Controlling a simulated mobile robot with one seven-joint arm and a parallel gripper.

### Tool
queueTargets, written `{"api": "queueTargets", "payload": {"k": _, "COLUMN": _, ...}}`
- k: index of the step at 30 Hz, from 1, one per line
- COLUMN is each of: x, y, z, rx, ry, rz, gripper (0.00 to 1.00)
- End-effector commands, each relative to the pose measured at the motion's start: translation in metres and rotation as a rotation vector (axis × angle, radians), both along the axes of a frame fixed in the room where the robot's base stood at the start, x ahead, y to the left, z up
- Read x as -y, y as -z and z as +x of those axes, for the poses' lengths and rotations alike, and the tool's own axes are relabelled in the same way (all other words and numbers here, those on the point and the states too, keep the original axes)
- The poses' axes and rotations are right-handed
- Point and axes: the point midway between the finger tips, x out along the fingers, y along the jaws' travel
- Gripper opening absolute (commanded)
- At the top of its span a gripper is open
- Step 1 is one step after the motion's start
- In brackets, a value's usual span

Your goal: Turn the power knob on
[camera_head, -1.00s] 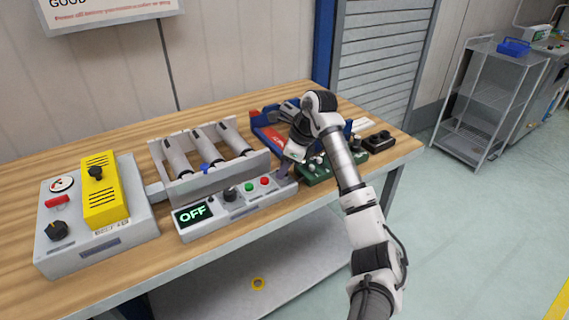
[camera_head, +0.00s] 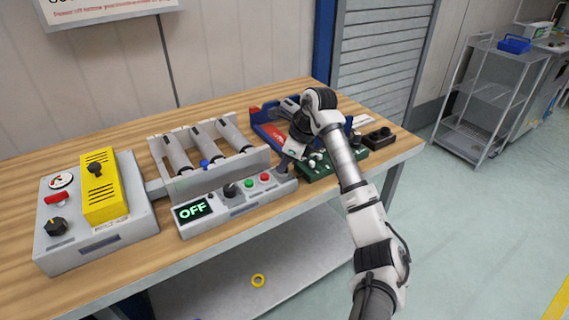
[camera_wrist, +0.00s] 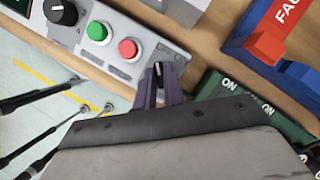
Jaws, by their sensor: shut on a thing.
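The grey control box (camera_head: 240,208) lies along the table's front edge, and its display (camera_head: 192,211) reads OFF in green. Right of the display are a dark knob (camera_head: 230,190), a green button (camera_head: 249,184) and a red button (camera_head: 265,177). My gripper (camera_head: 283,166) is low over the box's right end. In the wrist view, my gripper's fingers (camera_wrist: 158,88) are closed around a small dark knob (camera_wrist: 158,68) with a pale line, beside the red button (camera_wrist: 128,48). The fingers and wrist hide most of this knob.
A grey box with a yellow block (camera_head: 103,190) stands at left. White rollers (camera_head: 205,148) lie behind the control box. A green switch panel (camera_head: 318,172) and a blue-and-red tray (camera_head: 262,130) are close to the gripper's right. A small black box (camera_head: 380,138) is farther right.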

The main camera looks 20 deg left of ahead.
Motion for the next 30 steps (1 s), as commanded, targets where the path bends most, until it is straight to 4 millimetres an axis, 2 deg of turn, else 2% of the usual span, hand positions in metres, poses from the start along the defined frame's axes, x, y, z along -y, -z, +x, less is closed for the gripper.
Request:
{"api": "queueTargets", "payload": {"k": 8, "x": 0.0017, "y": 0.003, "z": -0.0007, "rx": 0.005, "ry": 0.187, "rz": -0.004, "gripper": 0.0}}
{"api": "queueTargets", "payload": {"k": 30, "x": -0.0013, "y": 0.0039, "z": -0.0045, "rx": 0.008, "ry": 0.888, "rz": -0.003, "gripper": 0.0}}
